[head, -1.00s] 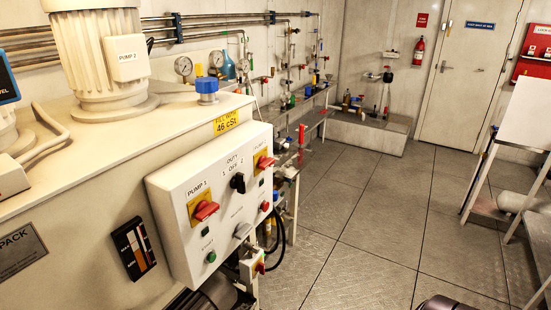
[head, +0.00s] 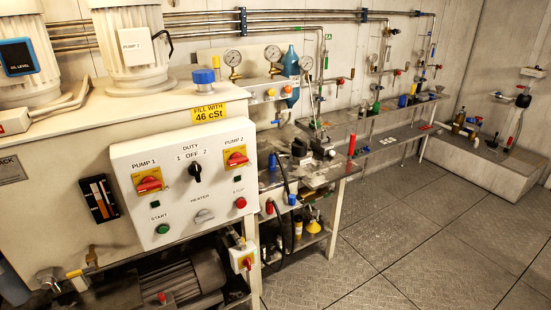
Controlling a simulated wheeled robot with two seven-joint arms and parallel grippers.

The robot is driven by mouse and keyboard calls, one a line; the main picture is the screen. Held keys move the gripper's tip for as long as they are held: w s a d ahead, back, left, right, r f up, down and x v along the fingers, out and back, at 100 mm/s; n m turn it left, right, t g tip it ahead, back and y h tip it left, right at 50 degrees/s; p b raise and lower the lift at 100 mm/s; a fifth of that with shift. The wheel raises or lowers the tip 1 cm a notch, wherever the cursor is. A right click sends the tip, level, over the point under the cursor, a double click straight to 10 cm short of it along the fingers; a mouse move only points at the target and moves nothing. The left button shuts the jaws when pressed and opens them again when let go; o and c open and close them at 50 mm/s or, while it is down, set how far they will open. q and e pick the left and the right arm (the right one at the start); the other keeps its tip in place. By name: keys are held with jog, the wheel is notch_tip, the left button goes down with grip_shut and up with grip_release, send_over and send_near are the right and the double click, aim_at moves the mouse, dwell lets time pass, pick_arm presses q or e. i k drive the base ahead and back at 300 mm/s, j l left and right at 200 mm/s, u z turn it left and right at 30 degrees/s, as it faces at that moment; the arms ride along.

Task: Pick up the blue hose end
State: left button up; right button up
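Black hoses (head: 283,222) hang in loops at the front end of the steel bench, just right of the white pump control box. A small blue piece (head: 292,200) shows beside the hoses, with a red piece (head: 269,207) to its left. Another small blue piece (head: 272,162) shows higher, at the bench top's left end. These are too small to tell which is the blue hose end. Neither of my grippers is in view.
The steel bench (head: 330,172) runs back along the wall. Floor (head: 400,240) to the right is clear.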

aim_at(271, 157)
jog(key=u, duration=0.5)
jog(key=i+l+u, duration=0.1)
jog(key=u, duration=0.35)
jog(key=l+u, duration=0.15)
jog(key=u, duration=0.35)
jog(key=l+u, duration=0.2)
jog(key=l, duration=0.25)
jog(key=l+u, duration=0.2)
jog(key=l, duration=0.2)
jog(key=l+u, duration=0.25)
jog(key=l, duration=0.2)
jog(key=k+l+u, duration=0.2)
jog(key=l, duration=0.2)
jog(key=l+u, duration=0.2)
jog(key=l, duration=0.2)
jog(key=k+l+u, duration=0.2)
jog(key=l, duration=0.2)
jog(key=k+l+u, duration=0.2)
jog(key=l, duration=0.15)
jog(key=i, duration=0.05)
